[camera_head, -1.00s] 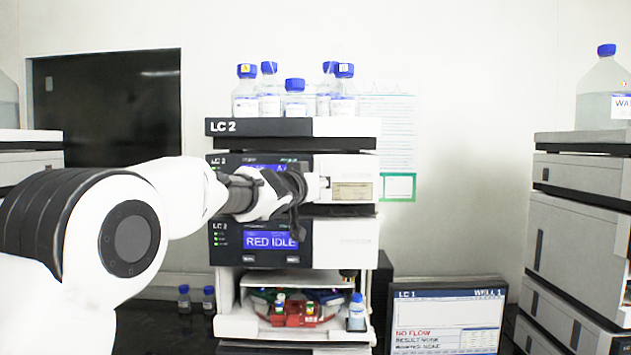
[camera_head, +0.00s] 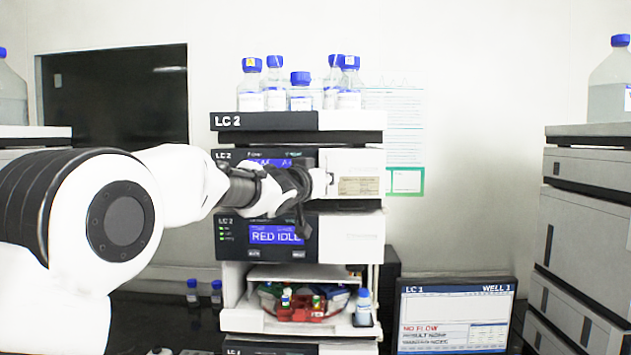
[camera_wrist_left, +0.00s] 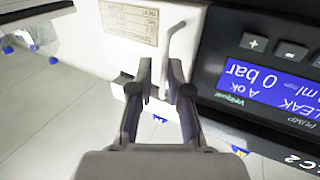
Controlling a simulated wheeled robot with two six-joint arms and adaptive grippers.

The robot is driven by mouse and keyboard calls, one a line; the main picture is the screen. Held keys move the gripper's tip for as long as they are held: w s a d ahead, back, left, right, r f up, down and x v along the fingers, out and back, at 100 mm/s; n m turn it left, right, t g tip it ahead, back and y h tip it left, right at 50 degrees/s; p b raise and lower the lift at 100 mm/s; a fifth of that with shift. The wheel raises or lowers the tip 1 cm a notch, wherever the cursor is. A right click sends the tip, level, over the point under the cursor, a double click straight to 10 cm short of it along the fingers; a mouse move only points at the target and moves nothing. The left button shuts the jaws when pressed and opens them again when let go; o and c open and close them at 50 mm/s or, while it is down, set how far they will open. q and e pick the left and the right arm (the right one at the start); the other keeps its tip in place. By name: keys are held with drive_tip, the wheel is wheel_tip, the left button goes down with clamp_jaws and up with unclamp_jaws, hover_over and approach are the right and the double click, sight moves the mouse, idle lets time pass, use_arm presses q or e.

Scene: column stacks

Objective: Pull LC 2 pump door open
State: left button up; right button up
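The LC 2 pump door (camera_head: 355,163) is the white right-hand front panel of the upper LC 2 module, carrying a beige label. It looks shut or nearly so; I cannot tell exactly. It also shows upside down in the wrist view (camera_wrist_left: 88,38). A pale, thin bar handle (camera_wrist_left: 170,42) stands out from it. My left gripper (camera_head: 318,184) is at the handle side of the door. In the left wrist view, its two dark fingertips (camera_wrist_left: 160,72) stand apart, with the handle between them and a visible gap. My right gripper is not in view.
Blue-capped bottles (camera_head: 300,95) stand on top of the stack. Below are a module reading RED IDLE (camera_head: 350,238) and an open bay with a red tray (camera_head: 300,308).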

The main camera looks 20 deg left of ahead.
use_arm(q)
drive_tip(key=s+a, duration=0.1)
drive_tip(key=s, duration=0.9)
drive_tip(key=shift+s+a, duration=0.15)
drive_tip(key=shift+a, duration=0.1)
